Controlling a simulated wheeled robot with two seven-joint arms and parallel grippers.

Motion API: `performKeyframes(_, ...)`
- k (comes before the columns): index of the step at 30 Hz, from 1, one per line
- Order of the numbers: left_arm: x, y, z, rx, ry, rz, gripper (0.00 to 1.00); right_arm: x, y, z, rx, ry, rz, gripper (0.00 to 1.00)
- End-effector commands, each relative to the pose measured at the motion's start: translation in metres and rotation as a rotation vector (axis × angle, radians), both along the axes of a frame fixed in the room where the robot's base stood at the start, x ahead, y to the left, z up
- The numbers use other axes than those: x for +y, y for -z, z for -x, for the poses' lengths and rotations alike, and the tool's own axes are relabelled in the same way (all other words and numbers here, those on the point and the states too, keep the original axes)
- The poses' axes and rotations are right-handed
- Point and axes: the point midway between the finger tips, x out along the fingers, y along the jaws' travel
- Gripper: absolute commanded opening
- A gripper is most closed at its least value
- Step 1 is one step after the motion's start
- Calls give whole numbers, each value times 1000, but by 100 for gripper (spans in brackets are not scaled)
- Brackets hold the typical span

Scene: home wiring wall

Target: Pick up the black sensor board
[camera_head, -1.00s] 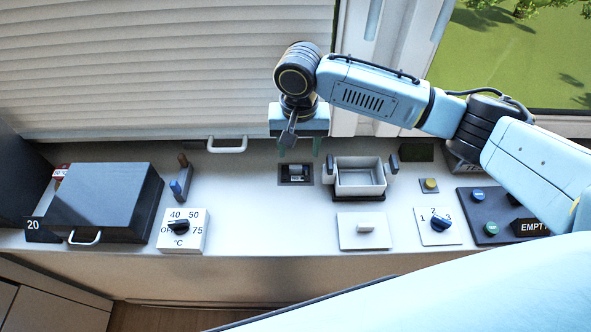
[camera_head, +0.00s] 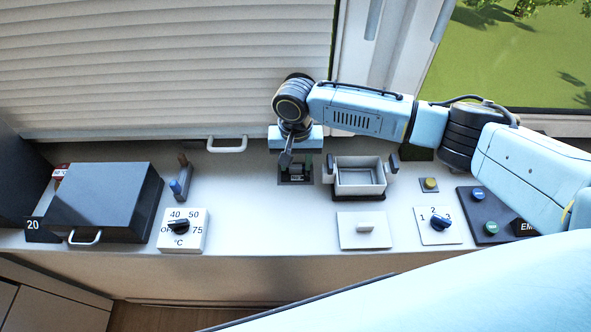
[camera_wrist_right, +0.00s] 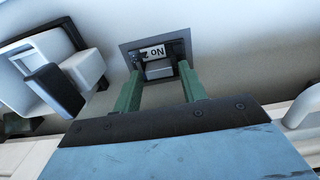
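A small black piece (camera_head: 296,171), which looks like the black sensor board, sits in a dark square mount on the white counter. In the right wrist view the square mount (camera_wrist_right: 127,47) holds a white label and a grey block, with dark parts beside them. My right gripper (camera_head: 295,166) points down over this mount. Its two green fingers (camera_wrist_right: 160,70) are apart, one on each side of the middle part. I cannot tell whether they touch it. The gripper and fingers partly hide the piece in the head view. My left gripper is not in view.
A grey open box (camera_head: 360,178) with black side grips stands just right of the mount. A white switch plate (camera_head: 364,236) and a dial box (camera_head: 184,231) are nearer the front. A dark lidded case (camera_head: 105,195) stands left. The window blind is behind.

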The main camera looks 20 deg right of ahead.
Motion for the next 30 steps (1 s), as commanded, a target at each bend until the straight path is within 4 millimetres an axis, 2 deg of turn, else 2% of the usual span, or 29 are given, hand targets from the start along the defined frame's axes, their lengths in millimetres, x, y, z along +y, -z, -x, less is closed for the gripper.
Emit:
performKeyframes(1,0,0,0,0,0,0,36,0,0,0,0,0,0,35)
performKeyframes(8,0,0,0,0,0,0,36,0,0,0,0,0,0,6)
performKeyframes(14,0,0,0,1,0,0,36,0,-1,0,0,0,-1,6)
performKeyframes(17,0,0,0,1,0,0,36,1,-8,-1,-2,0,-3,6)
performKeyframes(30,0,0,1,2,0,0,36,0,-87,-1,-2,1,-2,6)
